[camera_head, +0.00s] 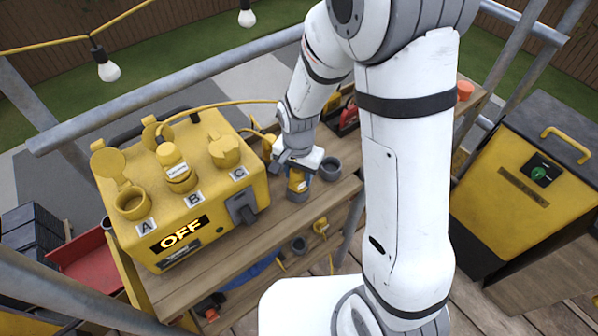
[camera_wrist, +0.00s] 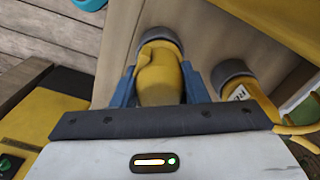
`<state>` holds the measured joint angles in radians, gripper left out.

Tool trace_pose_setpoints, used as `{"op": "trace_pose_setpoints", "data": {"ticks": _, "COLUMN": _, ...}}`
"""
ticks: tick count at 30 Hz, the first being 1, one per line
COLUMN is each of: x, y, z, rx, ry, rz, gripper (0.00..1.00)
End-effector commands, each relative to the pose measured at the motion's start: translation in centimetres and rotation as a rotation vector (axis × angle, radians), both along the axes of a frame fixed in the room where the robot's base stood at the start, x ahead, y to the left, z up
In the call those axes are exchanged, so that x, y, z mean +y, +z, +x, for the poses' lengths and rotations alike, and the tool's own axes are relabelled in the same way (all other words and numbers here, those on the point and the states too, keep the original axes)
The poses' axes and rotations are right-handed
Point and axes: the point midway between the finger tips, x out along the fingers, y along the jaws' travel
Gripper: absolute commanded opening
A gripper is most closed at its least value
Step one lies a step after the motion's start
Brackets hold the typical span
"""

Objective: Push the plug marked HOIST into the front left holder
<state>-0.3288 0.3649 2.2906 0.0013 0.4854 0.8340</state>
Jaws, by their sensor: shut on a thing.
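My gripper (camera_head: 297,186) is shut on a yellow plug (camera_wrist: 160,78), with one blue finger on each side of it. The plug also shows small under the gripper in the head view (camera_head: 296,181). Its far end meets a grey round collar (camera_wrist: 160,36); I cannot tell whether this is a holder or how deep the plug sits. No HOIST mark is readable on it. A grey empty holder (camera_head: 330,167) stands on the bench just right of the gripper. Another yellow plug (camera_wrist: 250,92) with a partly hidden label starting "FR" stands at a second grey collar.
The yellow power box (camera_head: 184,195) showing OFF stands on the bench at left, with sockets A, B and C. A labelled plug (camera_head: 176,168) with a yellow cable is at socket B. The lower shelf holds another plug (camera_head: 320,227). A yellow-black cabinet (camera_head: 525,180) stands at right.

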Motion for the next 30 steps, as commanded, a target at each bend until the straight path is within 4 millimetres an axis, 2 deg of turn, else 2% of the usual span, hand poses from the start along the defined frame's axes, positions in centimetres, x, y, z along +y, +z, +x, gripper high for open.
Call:
{"op": "trace_pose_setpoints", "data": {"ticks": 1, "x": 0.0, "y": -0.2, "z": 0.0, "rx": 0.000, "ry": 0.000, "rz": 0.000, "gripper": 0.13}}
{"op": "trace_pose_setpoints", "data": {"ticks": 2, "x": 0.0, "y": -0.1, "z": 0.0, "rx": 0.000, "ry": 0.000, "rz": 0.000, "gripper": 0.42}}
{"op": "trace_pose_setpoints", "data": {"ticks": 5, "x": 0.0, "y": -0.1, "z": 0.0, "rx": 0.000, "ry": 0.000, "rz": 0.000, "gripper": 0.49}}
{"op": "trace_pose_setpoints", "data": {"ticks": 14, "x": 0.0, "y": 0.2, "z": 0.0, "rx": 0.000, "ry": 0.001, "rz": 0.000, "gripper": 0.49}}
{"op": "trace_pose_setpoints", "data": {"ticks": 30, "x": 0.0, "y": 4.4, "z": 0.0, "rx": 0.000, "ry": 0.000, "rz": 0.001, "gripper": 0.49}}
